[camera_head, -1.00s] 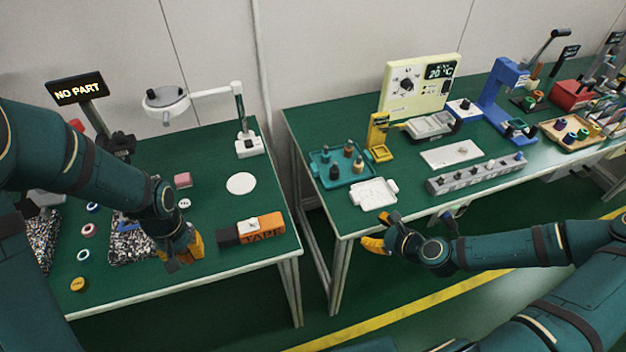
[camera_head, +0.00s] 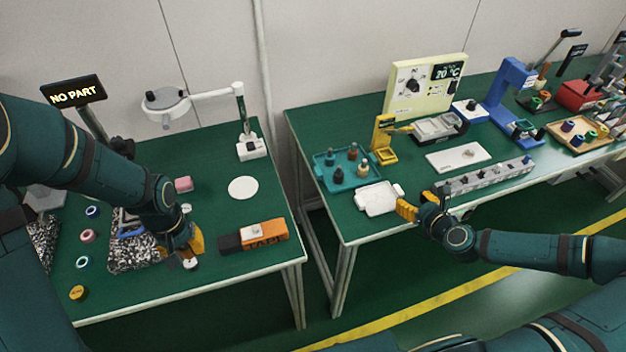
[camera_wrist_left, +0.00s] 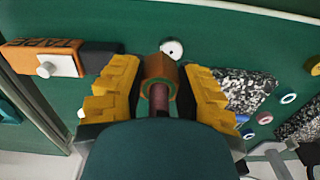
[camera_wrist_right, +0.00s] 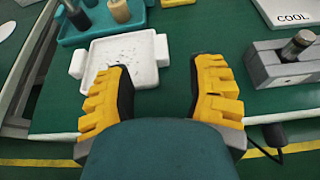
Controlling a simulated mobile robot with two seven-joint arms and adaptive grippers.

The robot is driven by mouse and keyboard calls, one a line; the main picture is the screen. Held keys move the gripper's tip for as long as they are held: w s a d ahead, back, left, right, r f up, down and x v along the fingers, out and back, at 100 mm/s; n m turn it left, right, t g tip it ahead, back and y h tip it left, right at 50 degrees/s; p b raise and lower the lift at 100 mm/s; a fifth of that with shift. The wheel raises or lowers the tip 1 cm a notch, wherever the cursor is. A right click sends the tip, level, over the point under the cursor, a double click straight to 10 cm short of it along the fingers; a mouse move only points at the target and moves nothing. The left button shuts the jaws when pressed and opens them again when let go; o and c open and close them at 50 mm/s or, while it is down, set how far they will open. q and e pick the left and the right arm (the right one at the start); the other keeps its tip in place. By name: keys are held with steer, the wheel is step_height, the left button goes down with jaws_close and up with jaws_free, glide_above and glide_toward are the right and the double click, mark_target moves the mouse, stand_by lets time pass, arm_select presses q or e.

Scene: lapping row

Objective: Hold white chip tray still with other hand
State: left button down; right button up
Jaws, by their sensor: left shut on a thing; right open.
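The white chip tray (camera_head: 378,198) lies near the front left corner of the right bench. It also shows in the right wrist view (camera_wrist_right: 142,76), with small dark specks in it and a tab on either side. My right gripper (camera_head: 420,206) is open at the tray's near right side; in the right wrist view its fingers (camera_wrist_right: 163,85) have nothing between them. The left finger overlaps the tray's near edge; I cannot tell if it touches.
A teal tray with several pegs (camera_head: 343,170) stands just behind the chip tray. A grey block strip with knobs (camera_head: 485,178) lies to its right. On the left bench are an orange tape box (camera_head: 264,234), a white disc (camera_head: 243,187) and speckled pads (camera_head: 128,257).

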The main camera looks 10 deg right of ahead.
mark_target(399, 190)
steer(key=b+x, duration=0.1)
steer(key=x, duration=0.5)
steer(key=shift+w+f, duration=0.1)
steer(key=shift+w, duration=0.15)
steer(key=shift+o, duration=0.2)
jaws_close()
